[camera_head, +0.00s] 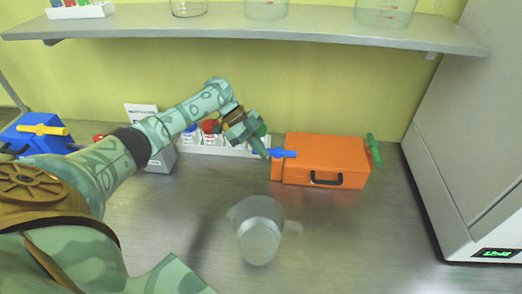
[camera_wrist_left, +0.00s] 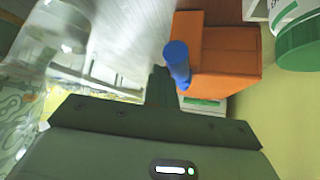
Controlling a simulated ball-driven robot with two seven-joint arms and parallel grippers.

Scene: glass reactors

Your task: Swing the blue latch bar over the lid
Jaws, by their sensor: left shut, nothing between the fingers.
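The orange case (camera_head: 345,152) stands closed at the back of the bench, with a black handle on its front. The blue latch bar (camera_head: 284,153) is at the case's left end and points left, partly behind my gripper. In the left wrist view the bar (camera_wrist_left: 177,62) stands out from the orange case (camera_wrist_left: 228,50). My left gripper (camera_head: 265,153) is shut and empty, with its tips at the blue bar. In the wrist view its fingers (camera_wrist_left: 158,82) are close beside the bar; I cannot tell if they touch. My right gripper is out of view.
A green bar (camera_head: 374,149) is at the case's right end. A clear jug (camera_head: 260,232) stands in front. A white rack of bottles (camera_head: 225,150) is behind my arm. A blue case (camera_head: 30,132) with a yellow bar (camera_head: 43,130) stands left. A shelf (camera_head: 270,32) hangs above.

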